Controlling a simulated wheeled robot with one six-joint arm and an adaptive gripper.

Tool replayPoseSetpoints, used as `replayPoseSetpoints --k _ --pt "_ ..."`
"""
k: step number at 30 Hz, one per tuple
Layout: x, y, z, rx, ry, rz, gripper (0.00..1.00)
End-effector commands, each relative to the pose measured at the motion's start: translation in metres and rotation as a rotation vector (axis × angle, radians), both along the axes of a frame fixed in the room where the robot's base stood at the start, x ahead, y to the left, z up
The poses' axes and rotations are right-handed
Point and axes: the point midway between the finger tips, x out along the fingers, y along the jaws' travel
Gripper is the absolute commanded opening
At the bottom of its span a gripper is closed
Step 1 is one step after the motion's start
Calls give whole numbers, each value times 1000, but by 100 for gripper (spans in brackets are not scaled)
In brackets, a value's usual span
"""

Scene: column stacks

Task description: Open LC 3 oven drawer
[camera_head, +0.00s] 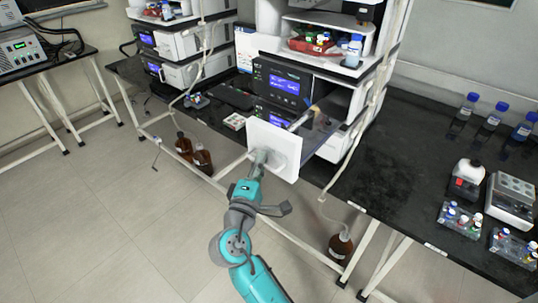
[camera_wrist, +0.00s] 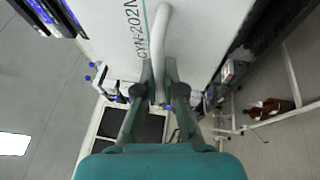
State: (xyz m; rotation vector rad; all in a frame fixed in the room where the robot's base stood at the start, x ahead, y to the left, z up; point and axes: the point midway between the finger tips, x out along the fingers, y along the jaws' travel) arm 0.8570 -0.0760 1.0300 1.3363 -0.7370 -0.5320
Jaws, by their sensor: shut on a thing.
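The white oven drawer front (camera_head: 286,140) stands out in front of the middle instrument stack (camera_head: 345,100), with a grey, see-through-looking part of the drawer (camera_head: 316,130) behind it. In the wrist view the drawer front (camera_wrist: 112,25) fills the top and bears printed text along a green line. Its pale curved handle (camera_wrist: 158,35) runs down between the fingers. My gripper (camera_head: 263,157) is at the panel's lower left in the head view. In the wrist view my gripper (camera_wrist: 160,72) is shut on the handle, whose lower end is partly hidden.
Brown bottles stand on the floor at left (camera_head: 202,158) and below the bench (camera_head: 340,245). A second stack (camera_head: 180,55) is at left. The floor at front left is clear.

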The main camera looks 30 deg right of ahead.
Motion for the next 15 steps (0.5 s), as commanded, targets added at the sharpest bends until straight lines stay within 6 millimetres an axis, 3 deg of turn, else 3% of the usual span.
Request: replayPoseSetpoints --k 14,15 --pt "-2 5 -1 2 3 0 0" --pt "-2 5 -1 2 3 0 13"
